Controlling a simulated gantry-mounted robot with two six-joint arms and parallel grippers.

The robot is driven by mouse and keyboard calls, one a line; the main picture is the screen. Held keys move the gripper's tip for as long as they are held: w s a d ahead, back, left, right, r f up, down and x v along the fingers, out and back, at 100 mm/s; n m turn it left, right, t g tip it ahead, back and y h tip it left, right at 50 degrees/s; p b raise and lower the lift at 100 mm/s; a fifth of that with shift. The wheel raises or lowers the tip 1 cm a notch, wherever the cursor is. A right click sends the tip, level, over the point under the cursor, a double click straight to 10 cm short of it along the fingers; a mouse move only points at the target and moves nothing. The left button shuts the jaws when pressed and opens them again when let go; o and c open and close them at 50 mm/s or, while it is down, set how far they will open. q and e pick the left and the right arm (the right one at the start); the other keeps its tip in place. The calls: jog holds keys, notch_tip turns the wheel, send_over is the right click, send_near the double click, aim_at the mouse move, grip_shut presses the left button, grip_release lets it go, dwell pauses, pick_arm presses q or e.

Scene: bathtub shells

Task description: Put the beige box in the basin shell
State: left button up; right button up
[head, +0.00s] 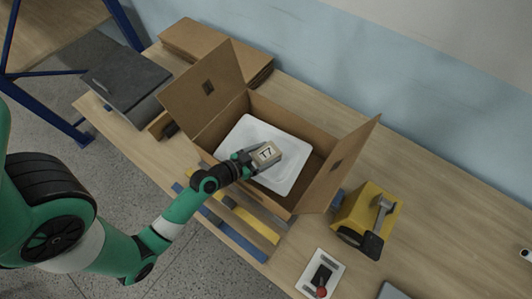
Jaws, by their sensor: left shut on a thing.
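My left gripper (249,160) is shut on a small beige box (267,153) with a dark "17"-like mark on its face. It holds the box over the white basin shell (240,131), which lies inside an open cardboard carton (298,124). The box and gripper cover part of the shell. I cannot tell whether the box touches the shell. My right gripper is not in view.
The carton's flaps stand up on the left and right. A yellow tape dispenser (352,208) and a white panel with a red button (321,293) are to the right. A dark grey case (125,75) and flat cardboard (195,38) lie at the left and back.

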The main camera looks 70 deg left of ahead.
pick_arm(q)
jog(key=o, duration=1.5)
jog(key=shift+s+d+f, duration=0.1)
jog(key=shift+s+f, duration=0.05)
jog(key=shift+f, duration=0.3)
jog(key=shift+s+d+f, duration=0.1)
jog(key=shift+f, duration=0.35)
jog(key=shift+a+r+p, duration=0.1)
jog(key=shift+r+p, duration=0.25)
jog(key=shift+w+r+p, duration=0.15)
jog(key=shift+r+p, duration=0.45)
jog(key=shift+r, duration=0.05)
jog(key=shift+b+v, duration=1.25)
jog(key=shift+v, duration=4.7)
jog(key=shift+r, duration=0.1)
